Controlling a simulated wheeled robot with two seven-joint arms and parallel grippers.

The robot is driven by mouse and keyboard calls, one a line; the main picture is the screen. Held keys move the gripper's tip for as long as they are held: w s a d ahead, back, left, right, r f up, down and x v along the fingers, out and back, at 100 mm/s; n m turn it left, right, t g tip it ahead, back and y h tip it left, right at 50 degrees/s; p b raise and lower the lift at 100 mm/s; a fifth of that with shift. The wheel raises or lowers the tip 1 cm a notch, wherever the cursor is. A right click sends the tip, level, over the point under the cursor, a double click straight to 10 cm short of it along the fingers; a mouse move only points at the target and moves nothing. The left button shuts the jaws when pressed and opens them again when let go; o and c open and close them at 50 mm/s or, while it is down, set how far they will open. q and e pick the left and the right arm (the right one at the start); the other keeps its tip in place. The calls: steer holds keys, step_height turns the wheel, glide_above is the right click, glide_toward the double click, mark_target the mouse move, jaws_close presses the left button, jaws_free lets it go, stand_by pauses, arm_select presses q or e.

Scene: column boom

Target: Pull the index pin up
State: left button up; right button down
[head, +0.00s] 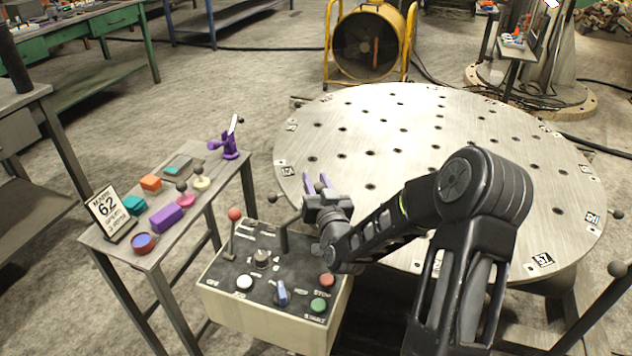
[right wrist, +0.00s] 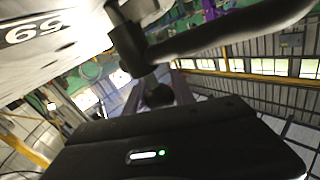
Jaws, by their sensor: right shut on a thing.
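My right gripper (head: 317,182) is at the near left rim of the round steel table (head: 440,130), above the back edge of the control box. In the right wrist view, its fingers (right wrist: 157,92) are on either side of a dark round knob (right wrist: 158,97), which I take to be the head of the index pin. They are shut on it. In the head view the pin is hidden by the gripper and my right arm. How far up the pin stands cannot be told. My left gripper is not in view.
The control box (head: 225,298) with lever and buttons stands below the gripper. A narrow side table (head: 190,225) with small coloured objects and a card marked 62 (head: 109,213) is at left. Ball-ended handles (head: 272,198) stick out from the table rim. A yellow fan (head: 370,45) stands behind.

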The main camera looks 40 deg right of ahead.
steer(key=shift+r+p, duration=0.4)
steer(key=shift+r, duration=1.35)
steer(key=c, duration=1.3)
jaws_free()
steer(key=shift+r, duration=0.1)
steer(key=shift+o, duration=1.2)
steer(key=shift+s, duration=0.1)
steer(key=v, duration=0.7)
steer(key=shift+s+b, duration=0.3)
steer(key=shift+b, duration=0.1)
